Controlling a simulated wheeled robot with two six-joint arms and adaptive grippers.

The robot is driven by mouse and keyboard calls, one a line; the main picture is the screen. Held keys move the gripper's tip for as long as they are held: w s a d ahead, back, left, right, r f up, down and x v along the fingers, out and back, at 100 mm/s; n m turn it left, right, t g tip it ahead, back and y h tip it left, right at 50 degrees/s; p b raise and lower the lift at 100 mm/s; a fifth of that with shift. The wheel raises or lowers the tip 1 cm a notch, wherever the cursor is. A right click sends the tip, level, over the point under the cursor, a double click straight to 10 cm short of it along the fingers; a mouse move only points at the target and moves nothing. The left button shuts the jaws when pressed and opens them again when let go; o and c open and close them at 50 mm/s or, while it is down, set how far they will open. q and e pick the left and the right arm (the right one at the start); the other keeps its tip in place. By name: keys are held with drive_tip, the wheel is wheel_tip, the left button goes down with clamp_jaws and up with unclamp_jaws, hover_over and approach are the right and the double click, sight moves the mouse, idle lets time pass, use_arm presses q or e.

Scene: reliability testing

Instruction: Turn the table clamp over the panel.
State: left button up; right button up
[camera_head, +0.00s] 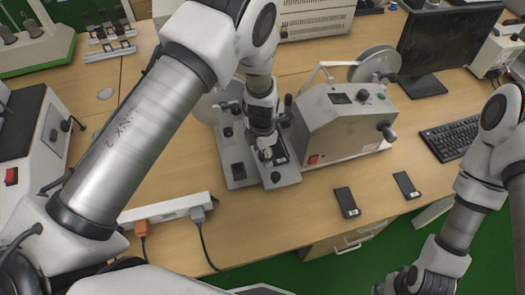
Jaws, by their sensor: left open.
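My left gripper (267,153) points down over the grey test fixture (237,180) in the middle of the table. It is open, with its fingers close to the fixture's top near a small dark panel (281,158). The table clamp cannot be told apart clearly; dark knobs and small levers stand around the gripper, and my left arm hides part of them. I cannot tell whether the fingers touch anything. My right gripper (392,287) shows only in part at the bottom edge, away from the table, and its fingers are not clear.
A grey machine with a reel (343,125) stands close right of the fixture. Two black phones (346,202) (406,185) lie near the front edge. A power strip (165,210) with plugs lies front left. A monitor (447,42) and keyboard (453,137) are at right.

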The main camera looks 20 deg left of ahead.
use_arm(q)
clamp_jaws()
drive_tip(key=m, duration=0.3)
drive_tip(key=shift+m+b, duration=0.3)
drive_tip(key=m, duration=0.4)
drive_tip(key=shift+m, duration=0.3)
drive_tip(key=m, duration=0.4)
drive_tip(key=m+p, duration=0.1)
drive_tip(key=m, duration=0.4)
drive_tip(key=shift+w+m, duration=0.1)
drive_tip(key=shift+m, duration=0.3)
